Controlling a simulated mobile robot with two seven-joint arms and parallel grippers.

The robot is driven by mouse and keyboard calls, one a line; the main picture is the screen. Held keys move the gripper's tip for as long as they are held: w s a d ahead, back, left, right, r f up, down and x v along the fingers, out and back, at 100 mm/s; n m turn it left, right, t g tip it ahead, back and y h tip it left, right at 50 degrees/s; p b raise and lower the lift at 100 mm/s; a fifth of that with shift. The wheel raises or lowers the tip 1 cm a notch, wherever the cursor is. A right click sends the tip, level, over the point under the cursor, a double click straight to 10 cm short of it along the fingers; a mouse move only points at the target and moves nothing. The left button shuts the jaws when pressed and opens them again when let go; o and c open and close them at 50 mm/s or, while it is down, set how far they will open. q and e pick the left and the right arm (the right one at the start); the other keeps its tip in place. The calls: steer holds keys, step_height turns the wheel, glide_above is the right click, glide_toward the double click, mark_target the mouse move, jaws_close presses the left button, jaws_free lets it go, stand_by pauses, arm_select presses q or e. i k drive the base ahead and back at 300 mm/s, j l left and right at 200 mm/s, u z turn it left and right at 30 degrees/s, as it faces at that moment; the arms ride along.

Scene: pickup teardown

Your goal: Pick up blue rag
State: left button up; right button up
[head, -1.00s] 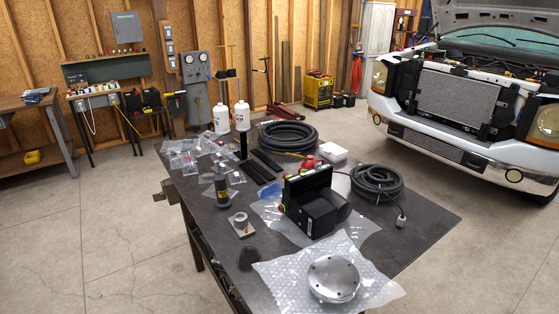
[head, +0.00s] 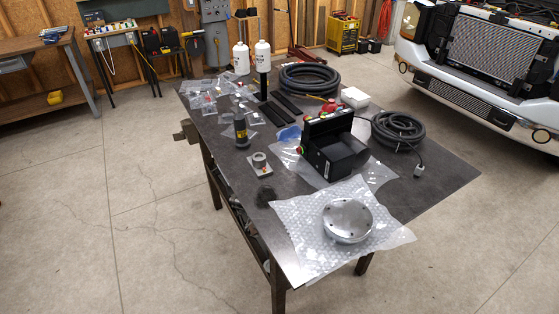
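A small crumpled blue patch, which looks like the blue rag (head: 289,133), lies on the dark workbench (head: 235,172). It is just left of and behind a black control box (head: 330,145) with coloured buttons, by the edge of a clear plastic sheet. The box hides part of the area beside it. Neither of my grippers is in view.
The concrete floor (head: 120,220) at left is clear.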

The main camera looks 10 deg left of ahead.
mark_target(286, 136)
steer(key=k, duration=0.55)
steer(key=k+z, duration=0.1)
steer(key=z, duration=1.35)
steer(key=j+z, duration=0.15)
steer(key=z, duration=0.25)
steer(key=j+z, duration=0.2)
steer(key=z, duration=0.2)
steer(key=k+j+z, duration=0.1)
steer(key=z, duration=0.3)
steer(key=k+j, duration=0.25)
steer(key=j, duration=0.25)
steer(key=k+j, duration=0.2)
steer(key=j, duration=0.3)
steer(key=k+j, duration=0.25)
steer(key=j, duration=0.3)
steer(key=k+j, duration=0.25)
steer(key=j, duration=0.25)
steer(key=k+j, duration=0.25)
steer(key=j, duration=0.25)
steer(key=k+j, duration=0.2)
steer(key=j, duration=0.3)
steer(key=k+j, duration=0.25)
steer(key=j, duration=0.25)
steer(key=k+j, duration=0.25)
steer(key=j, duration=0.3)
